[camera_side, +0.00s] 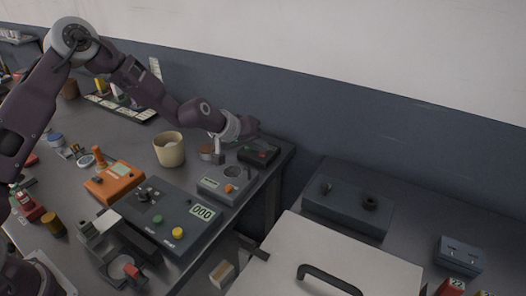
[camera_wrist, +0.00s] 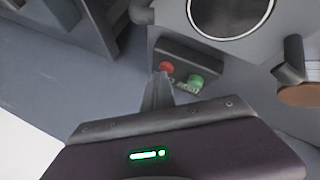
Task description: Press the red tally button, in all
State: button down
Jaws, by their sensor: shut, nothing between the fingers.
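In the wrist view a small dark box (camera_wrist: 186,56) carries a red button (camera_wrist: 167,66) and a green button (camera_wrist: 195,81), with pale lettering beside them. My gripper (camera_wrist: 160,77) is shut and empty. Its fingertips overlap the near edge of the box in the picture, just below the red button. I cannot tell whether they touch anything. In the side view the dark box (camera_side: 258,153) stands at the far right corner of the table, below my wrist, and its buttons are tiny there. A grey counter box (camera_side: 178,208) reads 000 and has green and yellow buttons.
A grey box with a round dial (camera_side: 225,183) stands left of the dark box. A beige cup (camera_side: 169,150) and an orange device (camera_side: 114,183) stand farther left. A gap separates this table from the right-hand surface, which holds a white lid with a dark handle (camera_side: 328,273).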

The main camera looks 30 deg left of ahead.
aim_at(260, 155)
jog(key=shift+r, duration=0.9)
notch_tip(260, 155, up, 5)
jog(key=shift+r, duration=0.1)
dwell(0.4)
dwell(0.5)
